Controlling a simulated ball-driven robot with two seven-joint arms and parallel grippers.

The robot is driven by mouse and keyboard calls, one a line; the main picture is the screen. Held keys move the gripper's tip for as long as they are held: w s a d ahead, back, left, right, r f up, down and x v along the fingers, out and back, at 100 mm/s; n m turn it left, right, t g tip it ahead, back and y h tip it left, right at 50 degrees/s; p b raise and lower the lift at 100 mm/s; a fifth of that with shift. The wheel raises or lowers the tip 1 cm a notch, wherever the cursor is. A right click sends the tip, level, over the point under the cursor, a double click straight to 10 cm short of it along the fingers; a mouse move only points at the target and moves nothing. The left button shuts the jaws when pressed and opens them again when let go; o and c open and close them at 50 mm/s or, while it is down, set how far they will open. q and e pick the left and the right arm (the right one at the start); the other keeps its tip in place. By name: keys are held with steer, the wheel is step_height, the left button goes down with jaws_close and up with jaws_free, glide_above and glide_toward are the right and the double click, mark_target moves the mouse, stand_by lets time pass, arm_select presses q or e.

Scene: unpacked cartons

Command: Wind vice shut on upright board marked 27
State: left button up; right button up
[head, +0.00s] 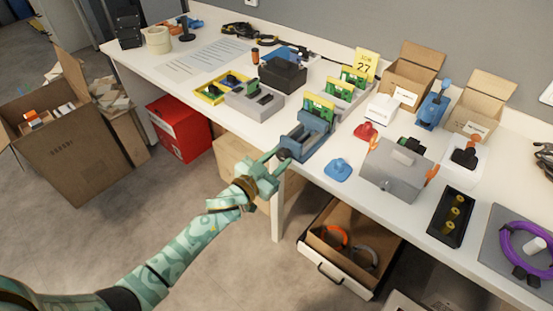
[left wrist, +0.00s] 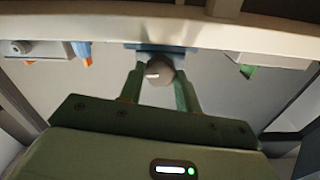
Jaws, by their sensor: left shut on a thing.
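The blue-grey vice (head: 304,143) stands at the front edge of the white bench. A green upright board (head: 320,108) with yellow parts stands at it; no number is legible on it. Whether both jaws touch the board I cannot tell. My left gripper (head: 272,163) is at the vice's front, just off the bench edge. In the left wrist view my left gripper (left wrist: 160,82) is shut on the vice's round grey knob (left wrist: 159,72), which has a white mark. The vice's blue body (left wrist: 150,47) shows behind it. My right gripper is not in view.
A yellow card (head: 366,64) reads 27, near more green boards in a grey rack (head: 345,97). A blue object (head: 337,170) and a grey box (head: 397,170) stand right of the vice. Below, an open drawer (head: 345,286) juts out.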

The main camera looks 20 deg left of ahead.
arm_select(q)
steer(key=m, duration=0.4)
steer(key=shift+m, duration=0.4)
steer(key=m, duration=0.3)
steer(key=shift+f+m, duration=0.1)
steer(key=shift+m, duration=0.2)
steer(key=m, duration=0.4)
steer(key=shift+b, duration=0.4)
steer(key=m, duration=0.4)
steer(key=shift+f+b, duration=0.15)
steer(key=shift+b, duration=0.2)
steer(key=m+b, duration=0.1)
steer(key=m, duration=0.3)
steer(key=shift+m, duration=0.3)
steer(key=m+b, duration=0.1)
steer(key=m, duration=0.3)
steer(key=shift+m, duration=0.3)
steer(key=m, duration=0.3)
steer(key=shift+m+b, duration=0.3)
steer(key=shift+b, duration=0.05)
steer(key=shift+s+m, duration=0.1)
steer(key=shift+m, duration=1.9)
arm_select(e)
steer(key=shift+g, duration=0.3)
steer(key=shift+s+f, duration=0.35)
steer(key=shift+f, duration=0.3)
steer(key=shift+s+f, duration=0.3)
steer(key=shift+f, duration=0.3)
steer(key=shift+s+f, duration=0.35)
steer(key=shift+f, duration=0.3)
